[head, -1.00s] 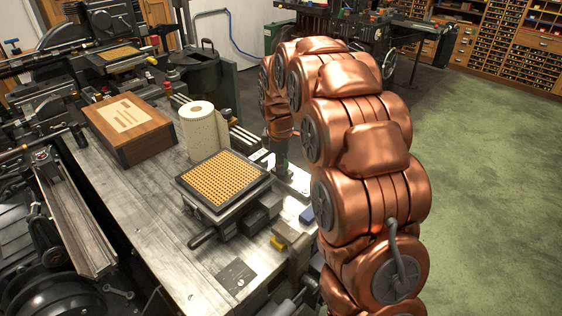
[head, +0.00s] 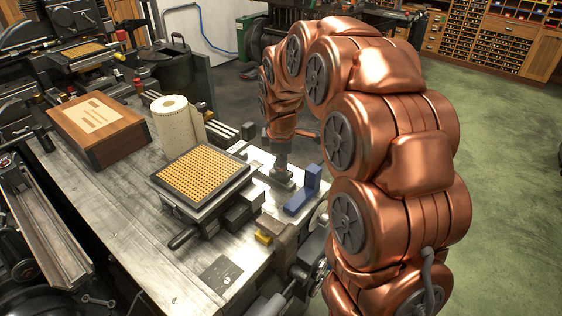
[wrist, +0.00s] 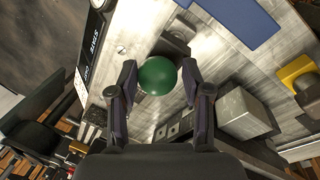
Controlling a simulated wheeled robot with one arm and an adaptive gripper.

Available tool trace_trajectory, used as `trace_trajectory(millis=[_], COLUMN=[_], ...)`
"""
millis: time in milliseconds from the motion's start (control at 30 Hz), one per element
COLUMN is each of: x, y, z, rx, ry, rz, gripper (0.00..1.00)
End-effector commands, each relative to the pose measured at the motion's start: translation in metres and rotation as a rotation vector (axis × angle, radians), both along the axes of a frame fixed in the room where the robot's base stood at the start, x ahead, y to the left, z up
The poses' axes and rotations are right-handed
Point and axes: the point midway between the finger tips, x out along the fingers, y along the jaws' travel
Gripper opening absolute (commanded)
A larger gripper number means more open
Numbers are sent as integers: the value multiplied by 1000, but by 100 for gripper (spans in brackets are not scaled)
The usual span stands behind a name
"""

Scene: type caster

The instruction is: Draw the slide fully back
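A green ball knob (wrist: 157,76) shows in the wrist view between the two fingers of my gripper (wrist: 159,82). The fingers are spread, one on each side of the knob, with narrow gaps visible; firm contact cannot be made out. A dark block lies just behind the knob. In the head view, my gripper (head: 281,162) points down at the bench's right side, over a low grey metal fixture (head: 277,178). The knob is hidden there, and how the slide stands cannot be told.
A blue angled block (head: 302,193) stands right of the fixture. A dark-framed tray with a yellow grid (head: 203,172), a paper roll (head: 174,122) and a wooden case (head: 98,130) stand on the bench (head: 130,215). Green floor (head: 500,190) is open at the right.

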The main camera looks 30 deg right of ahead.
Motion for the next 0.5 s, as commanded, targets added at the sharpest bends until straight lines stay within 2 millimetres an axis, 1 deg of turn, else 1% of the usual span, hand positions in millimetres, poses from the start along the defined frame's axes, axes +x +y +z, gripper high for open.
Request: trace_trajectory(millis=[33, 167, 500], x=[-1, 0, 1], y=[0, 1, 1], z=[0, 0, 2], rx=[0, 2, 2], ry=[1, -1, -5], rz=[-1, 0, 0], gripper=[53, 66, 67])
